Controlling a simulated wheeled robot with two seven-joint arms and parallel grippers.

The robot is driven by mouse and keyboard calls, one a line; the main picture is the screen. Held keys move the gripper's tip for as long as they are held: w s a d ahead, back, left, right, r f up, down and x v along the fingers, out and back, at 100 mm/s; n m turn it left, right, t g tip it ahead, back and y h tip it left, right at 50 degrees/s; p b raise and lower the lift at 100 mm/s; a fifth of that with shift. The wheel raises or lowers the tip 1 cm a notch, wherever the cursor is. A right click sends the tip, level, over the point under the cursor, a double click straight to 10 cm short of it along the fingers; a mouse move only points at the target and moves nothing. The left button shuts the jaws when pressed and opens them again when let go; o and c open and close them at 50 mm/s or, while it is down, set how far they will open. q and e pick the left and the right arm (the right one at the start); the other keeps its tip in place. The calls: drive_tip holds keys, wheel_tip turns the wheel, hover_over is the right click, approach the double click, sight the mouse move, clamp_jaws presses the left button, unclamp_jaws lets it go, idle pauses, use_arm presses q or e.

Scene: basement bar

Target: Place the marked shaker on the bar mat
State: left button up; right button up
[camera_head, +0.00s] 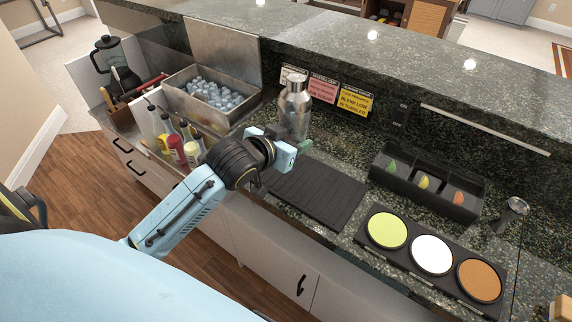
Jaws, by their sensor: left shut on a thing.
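The silver shaker (294,105) stands upright, or is held upright, just behind the far left part of the black bar mat (316,192). My left gripper (287,143) reaches in from the left and is shut on the shaker's lower part. The gripper hides the shaker's base, so I cannot tell whether it touches the counter or the mat. No mark on the shaker can be made out. The ribbed mat lies flat, and the part that shows is bare. My right gripper is not in view.
An ice bin (211,95) and several bottles (176,148) are at the left. A black garnish tray (428,185) and a rimming tray with three coloured discs (432,254) are right of the mat. Recipe cards (323,87) stand against the back wall, below the raised ledge.

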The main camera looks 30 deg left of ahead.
use_arm(q)
drive_tip(key=a+f, duration=0.1)
drive_tip(key=f, duration=0.1)
drive_tip(key=w+a+f, duration=0.1)
drive_tip(key=f, duration=0.1)
drive_tip(key=a+f+b, duration=0.1)
drive_tip(key=f, duration=0.1)
drive_tip(key=shift+w+f, duration=0.1)
drive_tip(key=shift+w, duration=0.1)
drive_tip(key=shift+f+b, duration=0.45)
drive_tip(key=shift+f, duration=1.65)
drive_tip(key=shift+f, duration=0.1)
drive_tip(key=o, duration=1.2)
drive_tip(key=shift+f, duration=0.1)
drive_tip(key=shift+s+r, duration=0.15)
drive_tip(key=shift+r, duration=0.05)
drive_tip(key=p+v, duration=0.1)
drive_tip(key=v, duration=1.1)
drive_tip(key=shift+a+f+p, duration=0.1)
drive_tip(key=shift+a+p, duration=0.05)
drive_tip(key=shift+p, duration=0.15)
drive_tip(key=shift+f, duration=0.1)
